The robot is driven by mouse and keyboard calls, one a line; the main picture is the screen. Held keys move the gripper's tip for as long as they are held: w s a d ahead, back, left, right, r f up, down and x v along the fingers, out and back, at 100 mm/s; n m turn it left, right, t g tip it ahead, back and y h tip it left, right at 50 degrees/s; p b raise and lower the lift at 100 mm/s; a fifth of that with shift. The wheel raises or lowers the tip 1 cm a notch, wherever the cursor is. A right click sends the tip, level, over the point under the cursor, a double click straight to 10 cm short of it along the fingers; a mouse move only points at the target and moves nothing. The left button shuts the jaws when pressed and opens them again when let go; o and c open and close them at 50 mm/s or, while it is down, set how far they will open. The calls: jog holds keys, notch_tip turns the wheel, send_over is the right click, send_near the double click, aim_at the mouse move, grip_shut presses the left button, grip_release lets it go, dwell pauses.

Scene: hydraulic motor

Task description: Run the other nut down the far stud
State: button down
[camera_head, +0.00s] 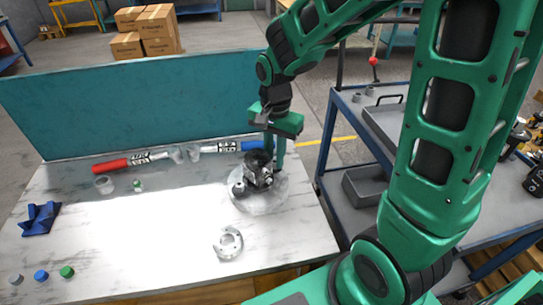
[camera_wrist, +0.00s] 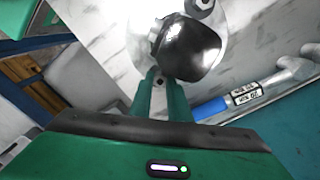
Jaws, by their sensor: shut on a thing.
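The hydraulic motor, a dark rounded body (camera_head: 259,165), stands on a pale round base (camera_head: 262,205) on the bench. Its glossy dark body (camera_wrist: 188,48) fills the upper middle of the wrist view. A grey nut on a stud (camera_wrist: 203,4) shows at the top of that view, on the side away from my gripper. My gripper (camera_head: 275,163) points down at the far right side of the motor. Its two fingers (camera_wrist: 160,82) are close together beside the body, shut on a small nut that is mostly hidden between the tips. The far stud itself is hidden.
A metal flange ring (camera_head: 229,243) lies in front of the motor. A red-handled wrench (camera_head: 125,162) and a blue-handled one (camera_head: 235,147) lie along the teal back panel (camera_head: 130,110). A blue block (camera_head: 41,218) and small caps (camera_head: 41,275) are at left. A blue cart (camera_head: 345,175) stands right.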

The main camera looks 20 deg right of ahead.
jog(key=c, duration=1.9)
grip_release()
jog(key=shift+o, duration=0.2)
jog(key=shift+r, duration=0.1)
jog(key=shift+r, duration=1.65)
jog(key=o, duration=0.5)
